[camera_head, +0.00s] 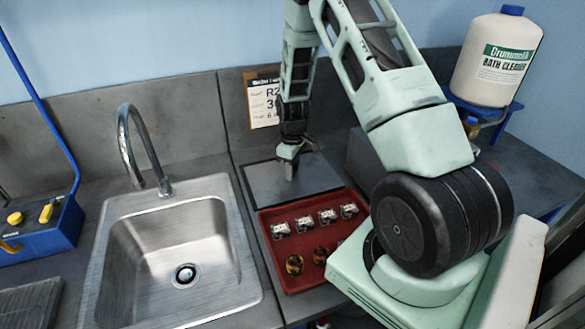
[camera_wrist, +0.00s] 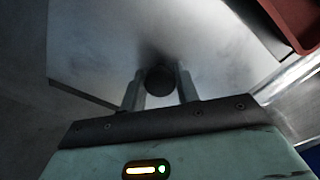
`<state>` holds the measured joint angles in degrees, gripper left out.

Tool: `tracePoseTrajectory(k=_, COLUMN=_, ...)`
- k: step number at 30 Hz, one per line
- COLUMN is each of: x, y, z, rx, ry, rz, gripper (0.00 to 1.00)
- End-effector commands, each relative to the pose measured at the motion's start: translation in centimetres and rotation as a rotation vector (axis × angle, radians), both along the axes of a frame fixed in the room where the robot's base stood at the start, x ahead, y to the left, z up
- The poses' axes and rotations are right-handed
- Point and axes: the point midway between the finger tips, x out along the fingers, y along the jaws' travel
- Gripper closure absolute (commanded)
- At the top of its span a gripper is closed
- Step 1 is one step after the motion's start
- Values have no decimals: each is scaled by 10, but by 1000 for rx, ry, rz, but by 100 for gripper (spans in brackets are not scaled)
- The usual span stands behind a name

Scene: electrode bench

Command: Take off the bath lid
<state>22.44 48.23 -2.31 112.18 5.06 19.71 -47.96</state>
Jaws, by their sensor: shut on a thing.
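The bath lid (camera_head: 319,174) is a flat grey plate on the bench behind the red tray, and it fills much of the wrist view (camera_wrist: 215,55). Its round dark knob (camera_wrist: 159,82) stands between my fingers. My gripper (camera_head: 289,164) points down over the left part of the lid, and its fingers (camera_wrist: 160,88) are shut on the knob. In the head view the knob is hidden by the gripper. The lid looks flat; I cannot tell whether it touches what is under it.
A red tray (camera_head: 263,232) with several metal clips and round dark pieces lies directly in front of the lid. A steel sink (camera_head: 222,272) with a tall faucet (camera_head: 124,130) is on the left. A label card (camera_head: 262,101) leans at the back. A cleaner jug (camera_head: 494,65) stands at right.

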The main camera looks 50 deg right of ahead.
Motion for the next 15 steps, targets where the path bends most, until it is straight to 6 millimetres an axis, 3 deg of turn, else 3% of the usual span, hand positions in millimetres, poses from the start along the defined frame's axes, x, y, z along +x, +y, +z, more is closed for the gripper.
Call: tracePoseTrajectory(k=15, x=1, y=0, z=-6, rx=-1, ry=-1, rz=0, gripper=100)
